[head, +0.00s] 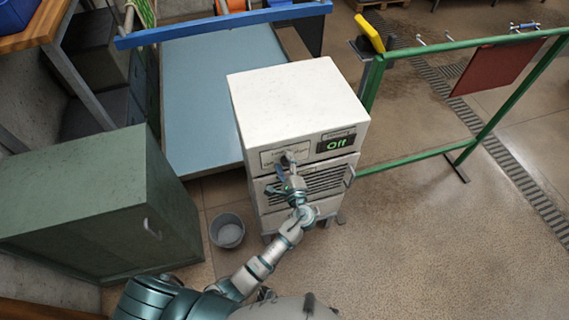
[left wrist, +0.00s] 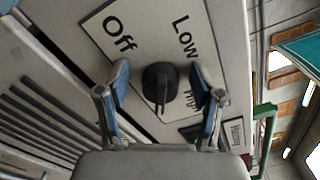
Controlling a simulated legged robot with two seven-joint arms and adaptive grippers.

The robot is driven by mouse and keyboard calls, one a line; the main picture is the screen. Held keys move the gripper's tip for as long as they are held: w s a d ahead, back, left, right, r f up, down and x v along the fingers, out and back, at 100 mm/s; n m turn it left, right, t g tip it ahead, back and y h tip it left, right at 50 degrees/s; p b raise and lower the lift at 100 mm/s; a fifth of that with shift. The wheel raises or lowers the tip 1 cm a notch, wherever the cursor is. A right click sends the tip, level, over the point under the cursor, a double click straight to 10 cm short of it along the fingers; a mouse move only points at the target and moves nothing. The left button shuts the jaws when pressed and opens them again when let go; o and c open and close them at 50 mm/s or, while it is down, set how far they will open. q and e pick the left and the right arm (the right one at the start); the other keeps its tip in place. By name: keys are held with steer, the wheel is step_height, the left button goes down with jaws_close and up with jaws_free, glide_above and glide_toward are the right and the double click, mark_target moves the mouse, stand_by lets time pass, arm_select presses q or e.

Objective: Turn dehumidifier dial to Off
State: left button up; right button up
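The dehumidifier (head: 285,95) is a white box-shaped cabinet in the middle of the head view. The black dial (left wrist: 160,84) sits on a pale label plate (left wrist: 103,27) printed "Off", "Low" and a partly covered third word. My left gripper (head: 289,172) is at the front panel and hides much of the dial in the head view. In the left wrist view its two blue-padded fingers (left wrist: 160,78) stand open on either side of the dial, with a gap on each side. My right gripper is not in view.
A grey-green cabinet (head: 95,205) stands at the left, and a small grey bucket (head: 227,231) is on the floor beside the dehumidifier. A green rail frame (head: 415,155) stands close on the right. The floor at lower right is clear.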

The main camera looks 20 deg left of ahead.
arm_select(q)
steer(key=shift+s, duration=0.15)
steer(key=v, duration=1.1)
steer(key=shift+s+d, duration=0.25)
steer(key=shift+d, duration=0.1)
